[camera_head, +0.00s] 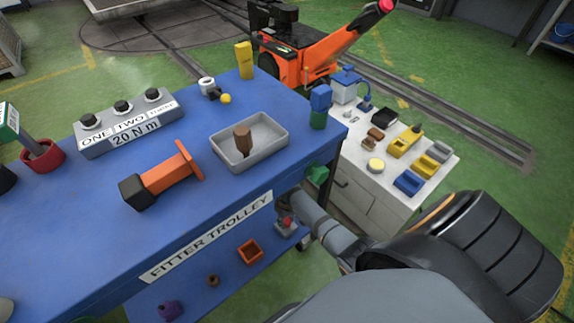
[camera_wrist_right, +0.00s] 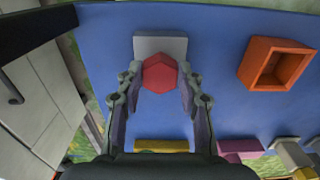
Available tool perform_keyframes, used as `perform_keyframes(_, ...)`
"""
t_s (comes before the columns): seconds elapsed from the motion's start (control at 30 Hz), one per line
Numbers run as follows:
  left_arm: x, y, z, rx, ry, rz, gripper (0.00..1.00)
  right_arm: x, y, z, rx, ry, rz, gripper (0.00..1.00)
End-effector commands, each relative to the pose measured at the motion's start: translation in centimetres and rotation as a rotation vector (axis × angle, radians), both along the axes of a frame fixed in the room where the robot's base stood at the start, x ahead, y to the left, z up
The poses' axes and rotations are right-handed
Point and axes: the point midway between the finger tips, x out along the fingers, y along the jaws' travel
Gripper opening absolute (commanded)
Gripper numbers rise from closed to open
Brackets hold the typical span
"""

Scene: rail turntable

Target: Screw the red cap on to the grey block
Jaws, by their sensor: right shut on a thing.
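The red cap (camera_wrist_right: 160,74) is a faceted knob at the grey block (camera_wrist_right: 150,46) in the right wrist view. My right gripper (camera_wrist_right: 160,80) has one finger on each side of the cap and is shut on it. In the head view the small red cap (camera_head: 287,222) shows at the top of the grey block (camera_head: 283,231), on the trolley's lower shelf. How far it sits on the block I cannot tell. My right forearm reaches in close beside them, and the fingers are not clear there. My left gripper is not in view.
An orange open box (camera_head: 249,252) stands beside the block on the lower shelf, with a purple part (camera_head: 170,310) farther along. The blue trolley top (camera_head: 60,235) overhangs this shelf. A white cabinet (camera_head: 372,190) stands close by on the right.

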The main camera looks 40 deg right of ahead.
Motion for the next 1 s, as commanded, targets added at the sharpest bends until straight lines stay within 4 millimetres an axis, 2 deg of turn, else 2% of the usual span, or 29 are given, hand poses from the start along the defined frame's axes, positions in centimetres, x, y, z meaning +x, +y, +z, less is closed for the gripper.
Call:
perform_keyframes(0.5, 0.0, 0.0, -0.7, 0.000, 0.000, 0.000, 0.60, 0.0, 0.0, -1.2, 0.000, -0.001, 0.000, 0.10)
perform_keyframes(0.53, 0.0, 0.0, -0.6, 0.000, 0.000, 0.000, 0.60, 0.1, 0.0, -1.1, 0.000, -0.001, 0.000, 0.33)
perform_keyframes(0.73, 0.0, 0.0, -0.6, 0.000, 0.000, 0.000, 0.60, 0.0, 0.0, -1.1, 0.000, -0.001, 0.000, 0.06)
perform_keyframes(1.0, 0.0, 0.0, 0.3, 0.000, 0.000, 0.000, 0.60, 0.0, 0.0, -0.8, 0.000, 0.001, -0.089, 0.04)
